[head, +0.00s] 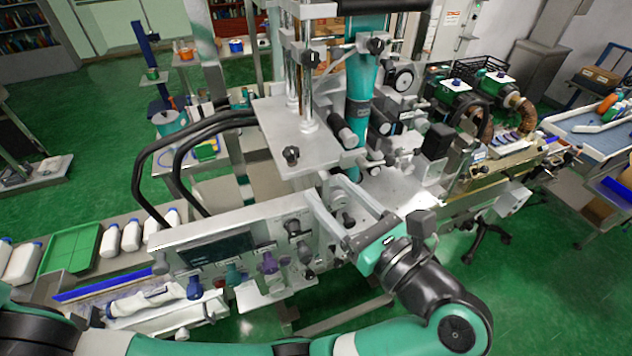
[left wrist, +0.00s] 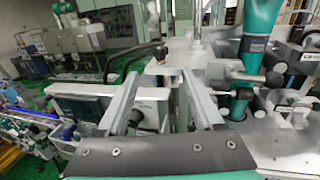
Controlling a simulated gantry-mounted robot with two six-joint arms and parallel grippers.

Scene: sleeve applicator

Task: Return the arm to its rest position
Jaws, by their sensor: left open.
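My left gripper (head: 324,188) is in front of the sleeve applicator machine (head: 285,130), near the right end of its control panel (head: 230,245). Its two grey fingers are spread and point away from me toward the machine. In the left wrist view the open fingers (left wrist: 160,78) stand apart, and I see nothing held between them. My left arm comes in along the bottom edge and bends up at the elbow right of the panel. My right gripper is not in view.
Purple and teal knobs (head: 268,263) sit below the panel's display. A conveyor with white bottles (head: 131,235) and a green tray (head: 71,250) lies at left. A teal column (head: 360,100) rises behind my gripper. Green floor (head: 480,285) is open at lower right.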

